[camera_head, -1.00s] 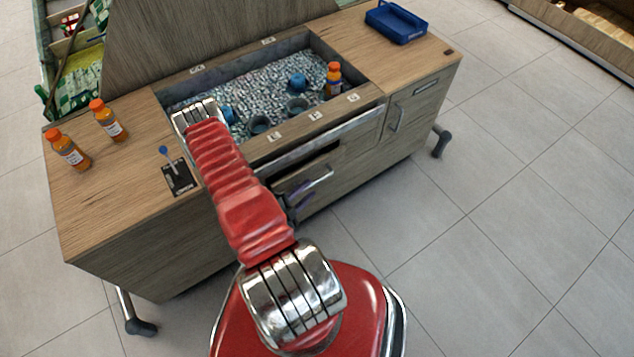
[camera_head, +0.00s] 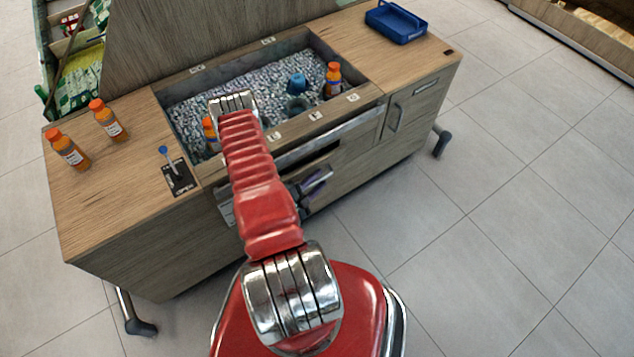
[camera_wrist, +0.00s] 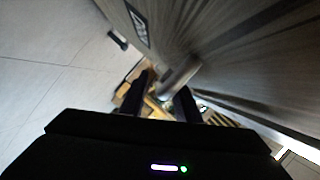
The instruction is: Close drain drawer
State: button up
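The drain drawer area is on the front of the wooden cart, below the ice basin, where a dark gap (camera_head: 308,158) shows under a metal rail. A metal bar handle (camera_head: 319,177) sticks out below the gap. My red arm hides the left part of this front, so how far the drawer is out is hard to judge. My gripper (camera_head: 306,192) is low at the front, close to the handle. In the wrist view, the two dark fingers of my gripper (camera_wrist: 160,100) are apart, with the pale bar handle (camera_wrist: 180,75) by the gap between them. Contact is unclear.
A cabinet door with a vertical handle (camera_head: 393,117) is to the right. The basin holds ice, an orange bottle (camera_head: 333,80) and a blue cup (camera_head: 297,82). A blue-knobbed lever (camera_head: 172,163) and orange bottles (camera_head: 68,149) stand on the left top. A blue tray (camera_head: 396,22) is back right. Floor to the right is clear.

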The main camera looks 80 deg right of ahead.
aim_at(311, 173)
jog(key=shift+c, duration=0.4)
grip_shut()
jog(key=shift+w+d, duration=1.35)
jog(key=shift+w, duration=0.2)
jog(key=shift+o, duration=0.4)
grip_release()
